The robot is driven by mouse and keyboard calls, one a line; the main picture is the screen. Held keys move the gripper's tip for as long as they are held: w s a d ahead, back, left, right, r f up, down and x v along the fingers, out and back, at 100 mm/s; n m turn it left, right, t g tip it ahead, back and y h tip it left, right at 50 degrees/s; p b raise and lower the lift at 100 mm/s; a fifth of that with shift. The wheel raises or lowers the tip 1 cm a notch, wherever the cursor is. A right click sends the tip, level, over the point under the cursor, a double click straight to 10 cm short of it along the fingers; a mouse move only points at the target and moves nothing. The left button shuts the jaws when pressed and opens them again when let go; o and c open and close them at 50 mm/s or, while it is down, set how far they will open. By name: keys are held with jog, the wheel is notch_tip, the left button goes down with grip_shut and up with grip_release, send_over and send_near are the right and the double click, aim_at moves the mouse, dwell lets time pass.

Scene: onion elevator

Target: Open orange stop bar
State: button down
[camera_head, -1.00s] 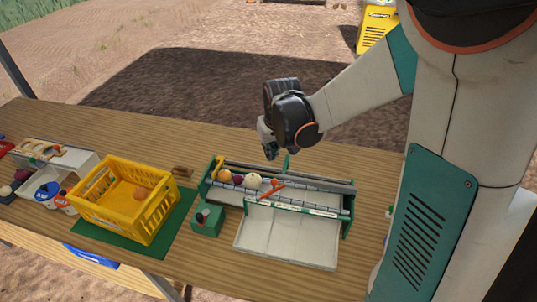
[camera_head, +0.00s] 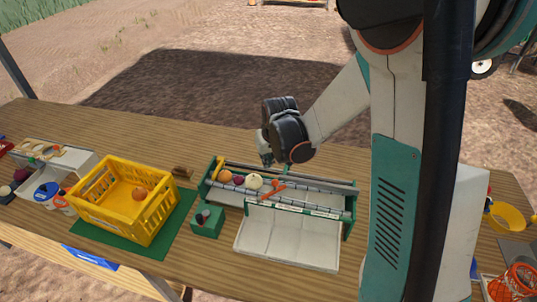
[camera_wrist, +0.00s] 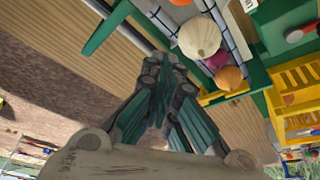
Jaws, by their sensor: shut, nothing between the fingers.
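The orange stop bar (camera_head: 272,190) lies slantwise across the front of the green-framed elevator (camera_head: 350,212), just right of the white onion (camera_head: 254,181). In the wrist view the white onion (camera_wrist: 199,38) sits on the rollers with a purple and an orange ball beside it. An orange piece at the top edge there may be part of the bar. My gripper (camera_head: 266,162) is above the elevator's back side, apart from the bar. In the wrist view my gripper (camera_wrist: 165,65) is shut and empty, its fingers pointing toward the elevator's edge.
A yellow crate (camera_head: 118,228) with one orange ball stands on a green mat left of the elevator. A small green box (camera_head: 207,222) with a knob stands between them. A white tray (camera_head: 287,240) is at the elevator's front. Bare wood lies behind.

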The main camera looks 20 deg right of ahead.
jog(key=shift+s+f, duration=0.3)
jog(key=shift+s, duration=0.65)
jog(key=shift+s+f, duration=0.3)
jog(key=shift+s, duration=0.65)
jog(key=shift+s+d+m+b, duration=0.35)
jog(key=shift+s+m+b, duration=0.2)
jog(key=shift+m, duration=0.25)
jog(key=s+m+h, duration=0.1)
jog(key=m, duration=0.1)
jog(key=s+d+m+h+b, duration=0.1)
jog(key=s+m, duration=0.1)
jog(key=m, duration=0.1)
jog(key=shift+g, duration=0.3)
jog(key=shift+s, duration=0.15)
jog(key=shift+s+b, duration=0.4)
jog(key=shift+s, duration=0.35)
jog(key=shift+a+r, duration=0.1)
